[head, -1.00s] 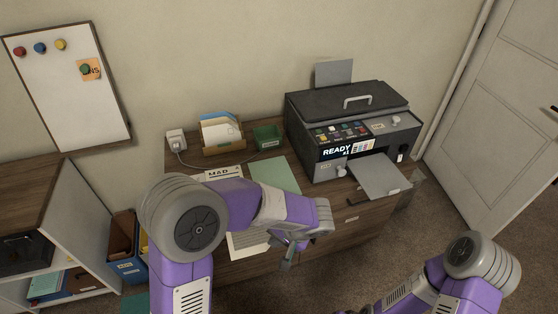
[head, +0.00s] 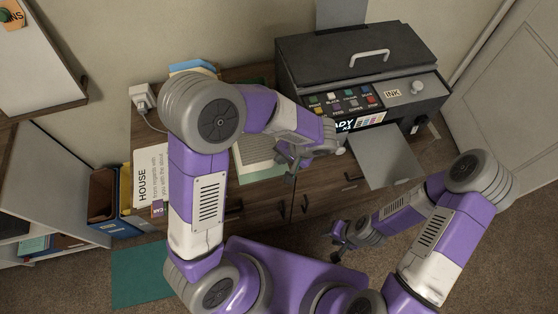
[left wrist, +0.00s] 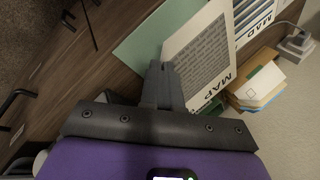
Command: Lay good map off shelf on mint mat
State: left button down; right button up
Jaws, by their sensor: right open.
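My left gripper (head: 291,163) is shut on the edge of a white printed sheet headed "MAP" (left wrist: 203,62), which hangs over the mint mat (left wrist: 140,42). In the head view, part of the sheet (head: 257,149) shows beside the gripper, with the mint mat (head: 260,173) along its near edge. I cannot tell whether the sheet touches the mat. A second sheet, headed "MAD" (left wrist: 252,18), lies beyond it on the desk. My right gripper (head: 345,238) is open and empty in front of the desk.
The printer (head: 350,75) stands right of the mat, its tray (head: 383,155) jutting forward. A "HOUSE" sheet (head: 150,172) is at the left. The shelf unit (head: 60,185) stands far left. A paper holder (left wrist: 258,88) and white charger (head: 142,98) are at the back.

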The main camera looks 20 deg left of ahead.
pick_arm(q)
notch_tip(320, 180, down, 5)
jog(key=shift+w+f+b, duration=0.1)
jog(key=shift+f+b, duration=0.05)
jog(key=shift+b, duration=0.65)
jog(key=c, duration=1.4)
grip_release()
